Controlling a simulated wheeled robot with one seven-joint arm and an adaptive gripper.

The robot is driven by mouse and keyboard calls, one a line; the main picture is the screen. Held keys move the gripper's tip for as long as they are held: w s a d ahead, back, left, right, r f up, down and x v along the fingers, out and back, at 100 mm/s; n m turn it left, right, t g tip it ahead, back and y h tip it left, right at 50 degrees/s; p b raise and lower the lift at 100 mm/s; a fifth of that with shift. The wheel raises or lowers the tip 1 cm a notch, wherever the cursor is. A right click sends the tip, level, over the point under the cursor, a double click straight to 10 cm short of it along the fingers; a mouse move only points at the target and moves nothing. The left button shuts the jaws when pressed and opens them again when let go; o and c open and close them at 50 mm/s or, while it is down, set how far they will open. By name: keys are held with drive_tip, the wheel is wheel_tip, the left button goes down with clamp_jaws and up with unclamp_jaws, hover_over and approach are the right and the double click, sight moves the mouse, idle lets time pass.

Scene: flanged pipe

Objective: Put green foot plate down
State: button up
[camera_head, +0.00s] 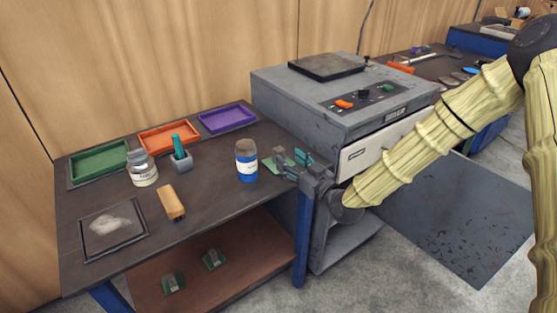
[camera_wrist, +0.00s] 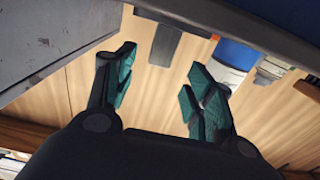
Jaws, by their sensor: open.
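A small green foot plate (camera_head: 284,162) with a grey raised part lies at the right edge of the dark bench top. Part of it is hidden by my gripper (camera_head: 297,166), which is just to its right at the bench corner. The teal fingers are apart. In the wrist view my gripper (camera_wrist: 160,90) is open, with nothing held between its fingers. I cannot tell from these views whether a finger touches the plate. Two similar green and grey pieces, one nearer (camera_head: 173,283) and one farther (camera_head: 214,260), sit on the brown lower shelf.
A blue-labelled bottle (camera_head: 246,162) stands just left of the plate. A grey cabinet (camera_head: 285,100) stands close behind my gripper. Green (camera_head: 98,163), orange (camera_head: 168,138) and purple (camera_head: 227,118) trays line the back.

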sight(282, 152)
drive_tip(key=shift+p+x, duration=0.7)
drive_tip(key=shift+x, duration=2.1)
drive_tip(key=shift+d+r, duration=0.1)
clamp_jaws()
